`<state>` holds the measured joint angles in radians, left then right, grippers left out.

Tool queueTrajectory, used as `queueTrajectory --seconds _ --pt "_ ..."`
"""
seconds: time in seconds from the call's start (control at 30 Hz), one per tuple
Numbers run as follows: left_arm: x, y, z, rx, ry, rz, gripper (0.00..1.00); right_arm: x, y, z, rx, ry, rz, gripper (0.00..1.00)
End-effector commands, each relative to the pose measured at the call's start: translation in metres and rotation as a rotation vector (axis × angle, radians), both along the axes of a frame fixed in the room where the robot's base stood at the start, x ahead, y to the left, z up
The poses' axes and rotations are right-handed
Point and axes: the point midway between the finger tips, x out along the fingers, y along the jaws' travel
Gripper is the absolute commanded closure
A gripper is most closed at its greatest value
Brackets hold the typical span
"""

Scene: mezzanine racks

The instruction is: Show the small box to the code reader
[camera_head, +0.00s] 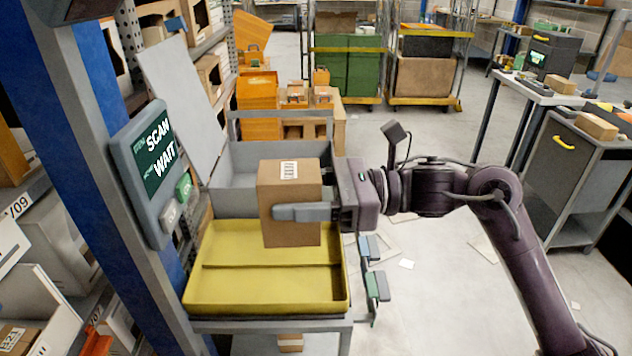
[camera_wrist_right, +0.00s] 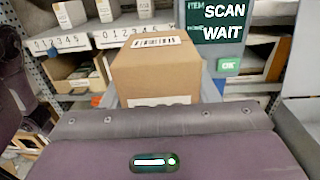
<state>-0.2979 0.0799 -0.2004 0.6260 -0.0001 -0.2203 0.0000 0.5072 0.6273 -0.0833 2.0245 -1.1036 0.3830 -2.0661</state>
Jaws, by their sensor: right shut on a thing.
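The small box (camera_head: 289,230) is brown cardboard with a white barcode label on its top. My right gripper (camera_head: 283,211) is shut on it and holds it upright above the yellow tray (camera_head: 215,285). One finger lies across the box's near side; the other is hidden behind it. In the right wrist view the box (camera_wrist_right: 155,75) sits between the fingers, with one label on top and part of another on the near face. A screen (camera_head: 158,150) on the blue post reads SCAN and WAIT, left of the box. I cannot make out the code reader for certain. My left gripper is not in view.
A grey device (camera_head: 78,8) is partly cut off at the top left. The blue post (camera_head: 95,110) and shelves stand close on the left. A grey bin (camera_head: 235,165) is behind the tray. Wheeled carts stand at the back. The right has a bench (camera_head: 540,95) and open floor.

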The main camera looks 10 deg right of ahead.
Motion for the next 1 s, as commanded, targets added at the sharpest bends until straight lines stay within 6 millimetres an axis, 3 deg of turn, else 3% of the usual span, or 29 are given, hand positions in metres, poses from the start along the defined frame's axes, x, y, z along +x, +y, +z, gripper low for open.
queueTrajectory --seconds 0.03,0.1,0.43,1.0 --pt "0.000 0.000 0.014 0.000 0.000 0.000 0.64 0.001 0.008 0.009 0.004 0.002 0.002 0.73" --pt "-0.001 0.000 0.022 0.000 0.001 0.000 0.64 0.003 0.019 0.009 0.003 0.002 0.002 0.73" --pt "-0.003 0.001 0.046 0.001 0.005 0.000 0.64 0.011 0.056 0.009 0.003 0.001 0.000 0.73" --pt "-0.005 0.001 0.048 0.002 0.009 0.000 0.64 0.013 0.063 0.006 0.001 -0.001 -0.001 0.73"
